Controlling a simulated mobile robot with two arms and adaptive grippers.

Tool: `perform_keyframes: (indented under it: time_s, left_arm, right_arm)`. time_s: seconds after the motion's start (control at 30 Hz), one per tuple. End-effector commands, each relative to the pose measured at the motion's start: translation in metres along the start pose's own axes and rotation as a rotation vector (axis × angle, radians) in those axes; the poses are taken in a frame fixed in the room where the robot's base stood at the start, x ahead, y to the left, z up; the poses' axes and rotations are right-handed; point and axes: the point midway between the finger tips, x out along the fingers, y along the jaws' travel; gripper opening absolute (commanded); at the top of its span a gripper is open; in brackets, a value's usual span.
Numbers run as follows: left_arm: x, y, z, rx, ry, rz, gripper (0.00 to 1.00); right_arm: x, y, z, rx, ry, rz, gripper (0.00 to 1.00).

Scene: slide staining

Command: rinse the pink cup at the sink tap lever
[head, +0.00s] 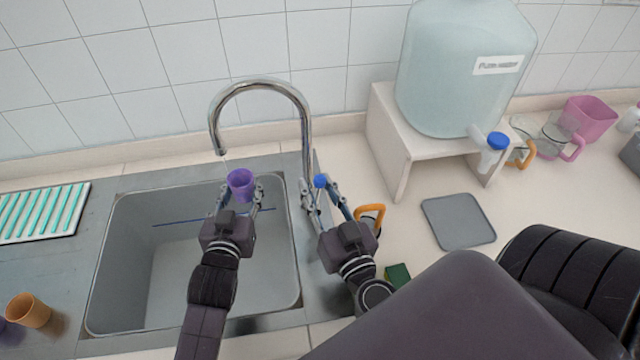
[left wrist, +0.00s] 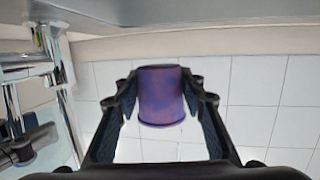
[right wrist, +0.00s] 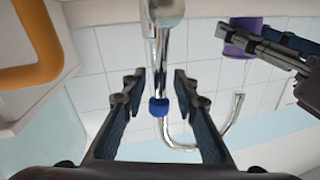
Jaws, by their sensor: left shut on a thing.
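My left gripper (head: 239,197) is shut on a purple cup (head: 240,184), holding it over the sink (head: 180,265), below and slightly right of the tap spout's end (head: 220,151). The cup also shows between the left fingers in the left wrist view (left wrist: 162,95). The held cup looks purple rather than pink. My right gripper (head: 325,193) is open at the tap's base, with the blue-tipped lever (head: 320,181) between its fingers. In the right wrist view the blue tip (right wrist: 158,107) has gaps on both sides.
An orange cup (head: 28,310) stands at the left. A ribbed rack (head: 42,214) lies behind it. An orange handle (head: 371,213) and a green sponge (head: 397,273) are close to my right arm. A large water jug (head: 460,70), grey mat (head: 458,220) and pink container (head: 587,120) are at right.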

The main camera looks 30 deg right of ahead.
Motion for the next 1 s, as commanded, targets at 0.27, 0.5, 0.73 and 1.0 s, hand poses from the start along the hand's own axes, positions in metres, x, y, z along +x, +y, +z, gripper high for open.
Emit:
perform_keyframes:
  time_s: [0.27,0.5,0.73,1.0]
  left_arm:
    - [0.0,0.0,0.0,0.0,0.001,0.0,0.13]
    - [0.0,0.0,0.0,0.0,0.001,0.0,0.13]
    - [0.0,0.0,0.0,0.0,0.001,0.0,0.13]
    - [0.0,0.0,0.0,0.0,0.001,0.0,0.13]
  right_arm:
    - [-0.028,0.0,0.002,-0.004,-0.005,-0.002,0.27]
    - [-0.076,0.0,0.002,-0.004,-0.007,-0.004,0.27]
    - [-0.11,0.0,0.001,-0.002,-0.003,-0.002,0.27]
    - [-0.12,0.0,0.0,0.0,0.0,-0.001,0.27]
